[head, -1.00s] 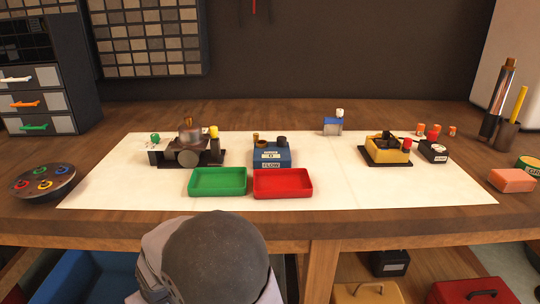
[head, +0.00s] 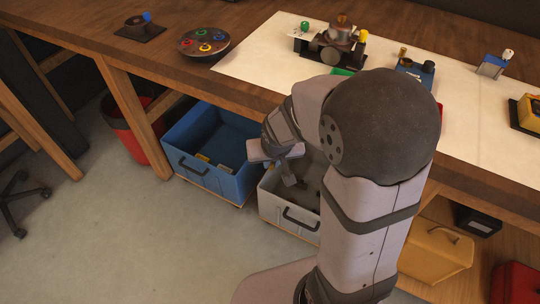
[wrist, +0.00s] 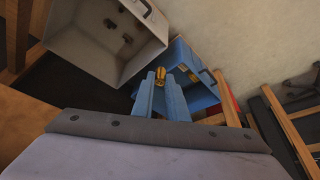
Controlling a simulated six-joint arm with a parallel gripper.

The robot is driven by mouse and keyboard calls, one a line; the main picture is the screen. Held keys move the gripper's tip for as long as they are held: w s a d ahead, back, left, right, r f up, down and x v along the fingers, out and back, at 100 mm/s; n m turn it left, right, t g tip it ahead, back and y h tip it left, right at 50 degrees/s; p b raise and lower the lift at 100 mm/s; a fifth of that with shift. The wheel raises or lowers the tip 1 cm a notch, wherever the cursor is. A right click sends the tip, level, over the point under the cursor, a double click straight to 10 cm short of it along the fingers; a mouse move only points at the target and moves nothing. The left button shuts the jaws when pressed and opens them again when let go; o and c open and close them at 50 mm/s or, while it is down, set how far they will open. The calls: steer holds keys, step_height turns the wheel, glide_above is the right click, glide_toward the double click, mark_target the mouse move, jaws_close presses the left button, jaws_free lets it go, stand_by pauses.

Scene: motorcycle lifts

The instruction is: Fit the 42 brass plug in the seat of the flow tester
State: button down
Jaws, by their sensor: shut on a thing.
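My gripper (wrist: 161,80) is shut on a small brass-coloured piece, which I take for the brass plug (wrist: 160,73); it shows between the fingertips in the wrist view. No number on it can be read. In the head view my arm reaches down in front of the bench, with the hand low near the crates; the plug cannot be made out there. The flow tester (head: 413,68) is a blue box on the white mat, partly behind my arm. A brass piece and a dark round part stand on its top. I cannot tell the state of its seat.
Under the bench edge stand a blue crate (head: 205,150) and a grey crate (head: 285,205) with dark pieces in it. A red bin (head: 140,130) stands left of them. A metal device (head: 337,45) is on the mat (head: 262,65). The floor in front is clear.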

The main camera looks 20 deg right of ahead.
step_height(320, 180, up, 30)
steer(key=n+p, duration=0.1)
steer(key=p, duration=3.2)
steer(key=w+d+m+b, duration=0.1)
steer(key=w+d, duration=0.2)
steer(key=d, duration=0.6)
steer(key=w+d+m+b, duration=0.2)
steer(key=w+d, duration=0.2)
steer(key=d, duration=0.4)
steer(key=s+d+m+b, duration=0.1)
steer(key=d, duration=0.9)
steer(key=s+d+r+m+h+b, duration=0.1)
steer(key=d, duration=0.9)
steer(key=shift+s+d+r, duration=0.25)
steer(key=shift+d, duration=0.15)
steer(key=shift+f+b, duration=1.75)
steer(key=shift+f, duration=0.4)
steer(key=shift+f+b, duration=0.6)
steer(key=shift+f, duration=0.25)
